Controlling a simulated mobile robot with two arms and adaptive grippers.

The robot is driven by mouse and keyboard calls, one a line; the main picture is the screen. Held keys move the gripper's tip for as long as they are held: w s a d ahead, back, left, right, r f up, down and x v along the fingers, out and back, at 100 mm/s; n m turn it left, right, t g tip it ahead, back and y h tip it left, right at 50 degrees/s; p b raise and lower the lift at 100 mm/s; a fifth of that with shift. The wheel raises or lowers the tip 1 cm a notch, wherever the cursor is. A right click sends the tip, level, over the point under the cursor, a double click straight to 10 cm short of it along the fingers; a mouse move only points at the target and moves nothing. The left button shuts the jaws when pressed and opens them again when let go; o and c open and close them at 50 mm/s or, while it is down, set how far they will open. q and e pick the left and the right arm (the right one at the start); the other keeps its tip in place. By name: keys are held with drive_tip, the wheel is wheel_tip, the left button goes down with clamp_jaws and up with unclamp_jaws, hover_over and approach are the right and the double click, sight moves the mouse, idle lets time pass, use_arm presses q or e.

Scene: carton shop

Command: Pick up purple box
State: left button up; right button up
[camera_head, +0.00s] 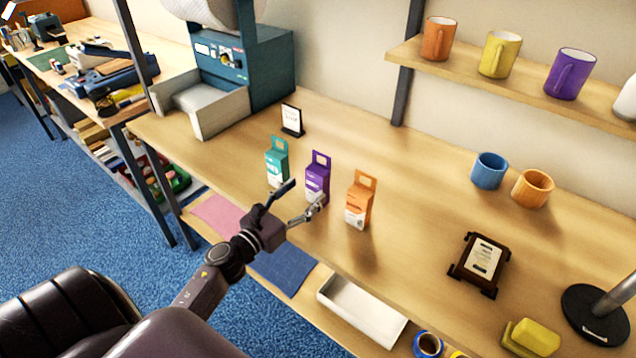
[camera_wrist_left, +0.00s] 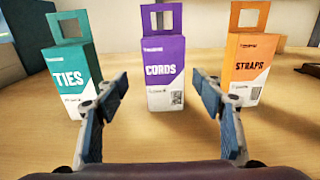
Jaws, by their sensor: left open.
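The purple box (camera_head: 318,175) stands upright on the wooden table between a teal box and an orange box. In the left wrist view the purple box (camera_wrist_left: 164,72) reads "CORDS" and has a hanging tab with a hole on top. My left gripper (camera_head: 306,198) is open at the near side of the purple box. In the left wrist view its two fingers (camera_wrist_left: 166,85) are spread to either side of the purple box's lower part, with the box standing ahead of them. The gripper holds nothing. My right gripper is not in view.
The teal box (camera_head: 276,162), marked "TIES" in the left wrist view, stands close on the left. The orange box (camera_head: 359,203), marked "STRAPS", stands close on the right. A small sign (camera_head: 292,121) is behind. The table is clear toward the blue mug (camera_head: 489,171) and the plaque (camera_head: 480,262).

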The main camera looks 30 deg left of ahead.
sight(314, 187)
use_arm(q)
drive_tip(key=w, duration=0.2)
drive_tip(key=w+d+p, duration=0.1)
drive_tip(key=shift+w, duration=0.35)
drive_tip(key=shift+w+f, duration=0.2)
drive_tip(key=shift+w, duration=0.45)
drive_tip(key=c, duration=1.3)
drive_tip(key=shift+c, duration=0.2)
drive_tip(key=shift+r, duration=0.15)
